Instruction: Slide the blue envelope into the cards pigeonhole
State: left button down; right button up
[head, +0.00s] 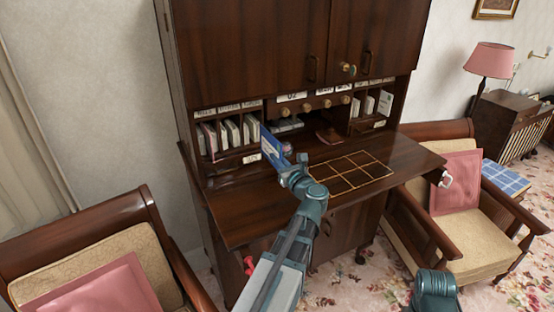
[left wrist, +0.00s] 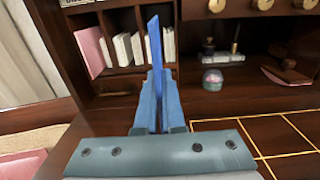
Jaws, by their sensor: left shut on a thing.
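The blue envelope (head: 271,146) is held on edge, upright, in my left gripper (head: 287,161), in front of the left bank of pigeonholes. In the left wrist view the envelope (left wrist: 154,42) shows as a thin blue edge rising from between the shut fingers (left wrist: 156,88). The left pigeonholes (head: 228,129) have small white labels above them, too small to read, and several hold white or pink papers. A right bank of pigeonholes (head: 371,103) also holds papers. I cannot tell which one is the cards pigeonhole. My right gripper is not in view.
The dark wooden desk leaf (head: 240,211) carries a gold-lined grid (head: 350,173) on its right part. A small round tin (left wrist: 213,79) stands in the middle recess, right of the envelope. Upholstered chairs flank the desk (head: 105,240) (head: 465,215).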

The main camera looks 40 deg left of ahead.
aim_at(272, 163)
pick_arm(q)
jog(key=shift+w+a, duration=0.1)
jog(key=shift+a, duration=0.05)
jog(key=shift+x, duration=2.75)
jog(key=x, duration=1.2)
jog(key=shift+f+b, duration=0.4)
jog(key=c, duration=0.9)
grip_release()
jog(key=shift+c, duration=0.2)
jog(key=v, duration=1.3)
jog(key=shift+d, duration=0.35)
